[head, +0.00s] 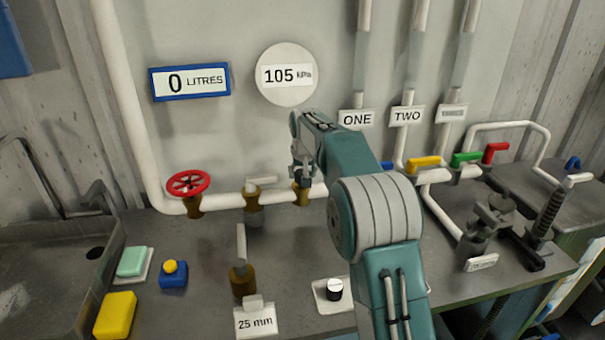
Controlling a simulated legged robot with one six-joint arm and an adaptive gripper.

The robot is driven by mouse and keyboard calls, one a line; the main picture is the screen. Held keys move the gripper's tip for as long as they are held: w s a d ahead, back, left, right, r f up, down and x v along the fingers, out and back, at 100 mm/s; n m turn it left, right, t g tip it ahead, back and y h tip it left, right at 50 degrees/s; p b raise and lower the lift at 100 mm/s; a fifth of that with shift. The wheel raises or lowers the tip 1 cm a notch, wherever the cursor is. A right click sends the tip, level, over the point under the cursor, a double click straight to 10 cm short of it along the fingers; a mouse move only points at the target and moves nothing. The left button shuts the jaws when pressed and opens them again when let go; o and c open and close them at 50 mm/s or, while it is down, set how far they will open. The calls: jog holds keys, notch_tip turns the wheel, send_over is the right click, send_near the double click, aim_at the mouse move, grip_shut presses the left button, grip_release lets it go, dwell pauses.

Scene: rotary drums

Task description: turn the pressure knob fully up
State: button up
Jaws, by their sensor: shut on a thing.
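My gripper (301,177) points down at the brass fitting (302,196) on the white pipe, in the middle of the head view. It is shut on the pressure knob on top of this fitting. The fingers hide the knob, so its turn position cannot be seen. The round white gauge (287,75) on the wall above reads 105 kPa. My arm comes in from the lower right and covers part of the pipe to the right of the fitting.
A red handwheel (188,183) and another brass valve (253,197) sit on the pipe to the left. A black-and-white knob (335,289) stands on the bench near my arm. Yellow (424,162), green (466,159) and red (495,152) levers are at right. The litres display (190,82) reads 0.

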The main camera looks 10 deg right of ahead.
jog(key=shift+f+m, duration=0.15)
jog(key=shift+m, duration=0.15)
jog(key=m+h, duration=0.1)
jog(key=m, duration=0.2)
jog(key=shift+a+f+g, duration=0.1)
jog(key=shift+g, duration=0.2)
jog(key=m+h, duration=0.1)
jog(key=m, duration=0.1)
jog(key=m+g, duration=0.1)
jog(key=m, duration=0.1)
jog(key=shift+m+h, duration=0.4)
jog(key=m+g+h, duration=0.1)
jog(key=m, duration=0.3)
jog(key=shift+f+m, duration=0.1)
jog(key=shift+m, duration=0.2)
jog(key=shift+m+g, duration=0.7)
jog(key=shift+m, duration=0.4)
jog(key=shift+m+g, duration=0.3)
jog(key=shift+m, duration=0.5)
jog(key=o, duration=1.1)
jog(key=shift+o, duration=0.2)
jog(key=shift+w+r, duration=0.1)
jog(key=shift+r, duration=0.1)
